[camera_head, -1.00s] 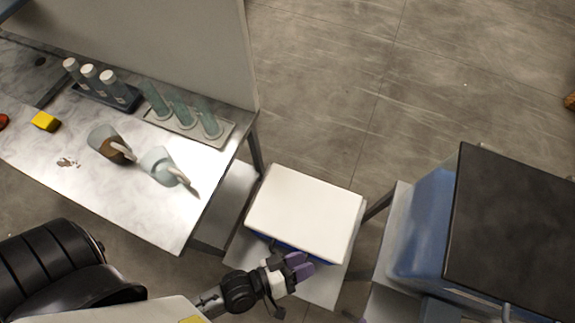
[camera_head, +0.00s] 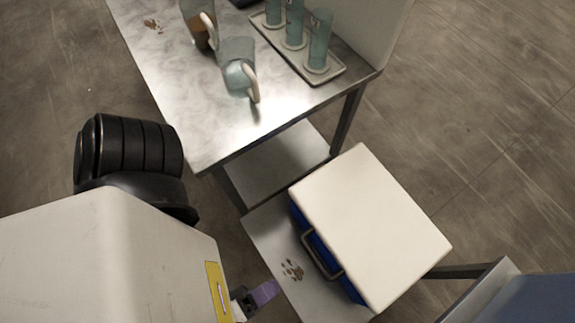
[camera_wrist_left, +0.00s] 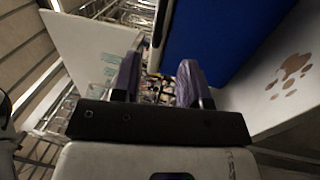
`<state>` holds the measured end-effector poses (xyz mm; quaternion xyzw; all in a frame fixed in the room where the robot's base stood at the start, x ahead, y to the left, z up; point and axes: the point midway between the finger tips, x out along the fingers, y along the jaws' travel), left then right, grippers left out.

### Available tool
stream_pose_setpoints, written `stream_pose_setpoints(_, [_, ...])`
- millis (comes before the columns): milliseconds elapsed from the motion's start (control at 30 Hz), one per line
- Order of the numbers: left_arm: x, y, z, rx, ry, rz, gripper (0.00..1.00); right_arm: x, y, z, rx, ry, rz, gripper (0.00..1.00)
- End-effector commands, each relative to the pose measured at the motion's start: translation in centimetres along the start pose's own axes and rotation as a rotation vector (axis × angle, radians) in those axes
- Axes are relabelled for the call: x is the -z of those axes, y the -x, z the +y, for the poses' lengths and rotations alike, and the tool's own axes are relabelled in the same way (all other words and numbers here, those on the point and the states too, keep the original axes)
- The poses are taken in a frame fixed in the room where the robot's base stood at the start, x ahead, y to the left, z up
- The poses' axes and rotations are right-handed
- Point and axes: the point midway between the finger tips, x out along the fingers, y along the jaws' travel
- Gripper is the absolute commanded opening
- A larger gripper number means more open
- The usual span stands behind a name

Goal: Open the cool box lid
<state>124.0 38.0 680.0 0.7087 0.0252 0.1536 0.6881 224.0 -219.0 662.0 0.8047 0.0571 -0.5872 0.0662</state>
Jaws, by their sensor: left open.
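The cool box has a closed white lid (camera_head: 370,225) over a blue body (camera_head: 300,222) with a dark handle (camera_head: 320,255) on its near left side. It stands on a low pale stand. My left gripper (camera_head: 262,294) shows only its purple finger at the bottom of the head view, apart from the box and to its lower left. In the left wrist view the two purple fingers (camera_wrist_left: 158,84) are open with nothing between them. The blue box side (camera_wrist_left: 225,35) rises just beyond and right of them. My right gripper is not in view.
The stand (camera_head: 265,235) has brown spots (camera_head: 292,270) beside the box. A steel table (camera_head: 200,130) holds jugs (camera_head: 237,68) and a tray of cylinders (camera_head: 318,68) at the upper left. A blue-topped unit (camera_head: 520,300) is at lower right. Floor is clear at the upper right.

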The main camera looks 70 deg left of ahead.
Motion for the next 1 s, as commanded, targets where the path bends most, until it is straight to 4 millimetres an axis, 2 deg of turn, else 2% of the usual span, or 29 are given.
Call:
stream_pose_setpoints(167, [0.1,-1.9,-0.2,-0.004,0.005,0.011,0.41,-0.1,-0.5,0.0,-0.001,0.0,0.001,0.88])
stream_pose_setpoints(500, [0.2,-8.2,-0.2,-0.005,0.004,0.009,0.41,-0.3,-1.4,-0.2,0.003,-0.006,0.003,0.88])
stream_pose_setpoints(700, [0.2,-11.1,-0.1,-0.004,0.005,0.01,0.41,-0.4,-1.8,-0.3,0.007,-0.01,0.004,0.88])
stream_pose_setpoints(1000, [0.2,-13.2,-0.1,-0.003,0.003,0.008,0.41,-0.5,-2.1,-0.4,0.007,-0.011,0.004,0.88])
